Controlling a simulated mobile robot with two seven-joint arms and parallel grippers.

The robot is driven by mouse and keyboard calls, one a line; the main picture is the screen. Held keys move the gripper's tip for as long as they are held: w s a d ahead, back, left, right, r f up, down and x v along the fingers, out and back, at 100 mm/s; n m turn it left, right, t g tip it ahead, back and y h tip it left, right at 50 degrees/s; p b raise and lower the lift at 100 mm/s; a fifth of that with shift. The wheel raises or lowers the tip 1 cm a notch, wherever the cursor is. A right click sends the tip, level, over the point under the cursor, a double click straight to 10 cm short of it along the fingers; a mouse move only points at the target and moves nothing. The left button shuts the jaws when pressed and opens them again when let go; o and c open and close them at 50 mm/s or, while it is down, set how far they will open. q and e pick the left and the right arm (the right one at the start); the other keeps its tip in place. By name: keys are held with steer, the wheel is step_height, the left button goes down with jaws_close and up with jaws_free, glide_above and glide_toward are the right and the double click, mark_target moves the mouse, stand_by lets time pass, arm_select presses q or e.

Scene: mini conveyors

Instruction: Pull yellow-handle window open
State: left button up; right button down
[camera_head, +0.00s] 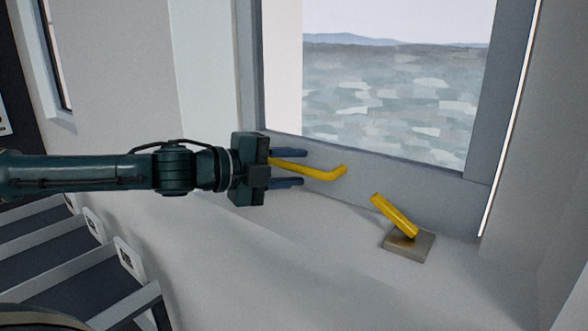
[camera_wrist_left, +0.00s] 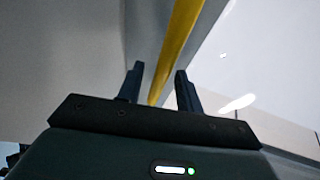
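The window (camera_head: 395,90) has a grey frame and a pane showing water and hills. A yellow bar handle (camera_head: 325,174) with a bent end lies along its lower rail. My left gripper (camera_head: 303,168) reaches in from the left, its two dark fingers on either side of the handle. The left wrist view shows the yellow bar (camera_wrist_left: 181,35) running between the parted fingers (camera_wrist_left: 160,70), with gaps beside it. Contact is not visible. A second, short yellow lever (camera_head: 394,215) stands tilted on a small grey-brown base (camera_head: 409,246) to the right. My right gripper is out of view.
A pale sill (camera_head: 300,230) runs below the window and is clear around the small base. White walls stand at both sides, with a bright vertical edge (camera_head: 512,120) right of the frame.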

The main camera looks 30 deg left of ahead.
arm_select(q)
steer(key=shift+w+d+f, duration=0.1)
steer(key=shift+w+d, duration=0.05)
steer(key=shift+w, duration=0.15)
jaws_close()
stand_by(0.5)
